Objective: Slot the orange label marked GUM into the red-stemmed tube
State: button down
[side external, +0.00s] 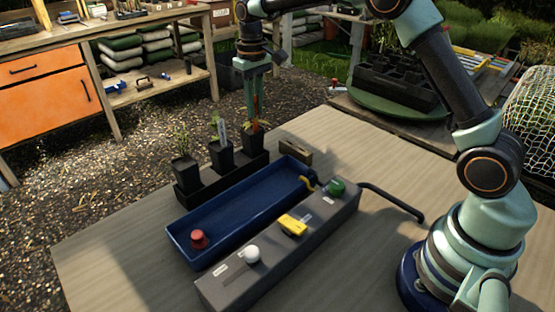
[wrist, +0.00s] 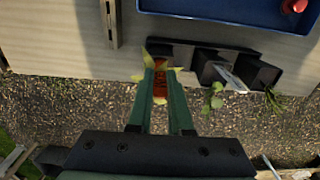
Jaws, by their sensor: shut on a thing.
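My gripper (side external: 257,104) points down and is shut on the orange label (wrist: 160,84), upright between its fingers (wrist: 160,88). The letters on it are too small to read surely. In the side view the label (side external: 256,106) is over the right-hand black tube (side external: 253,141), whose plant has reddish parts and yellow-green leaves. In the wrist view these leaves (wrist: 148,59) surround the label. Whether its lower end is inside the tube or just above it, I cannot tell. The middle tube (side external: 221,156) holds a white label (side external: 222,133); the left tube (side external: 185,173) holds a green plant.
The tubes stand in a dark rack (side external: 195,189) at the table's far edge. A blue tray (side external: 232,213) with a red knob (side external: 198,239) and a grey control box (side external: 275,258) lie nearer. A small wooden block (side external: 296,152) is right of the rack. The left front table is clear.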

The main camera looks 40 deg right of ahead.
jog(key=shift+f, duration=0.85)
jog(key=shift+f, duration=0.3)
jog(key=c, duration=0.8)
grip_release()
jog(key=shift+o, duration=0.2)
notch_tip(320, 180, up, 11)
jog(key=shift+r, duration=0.55)
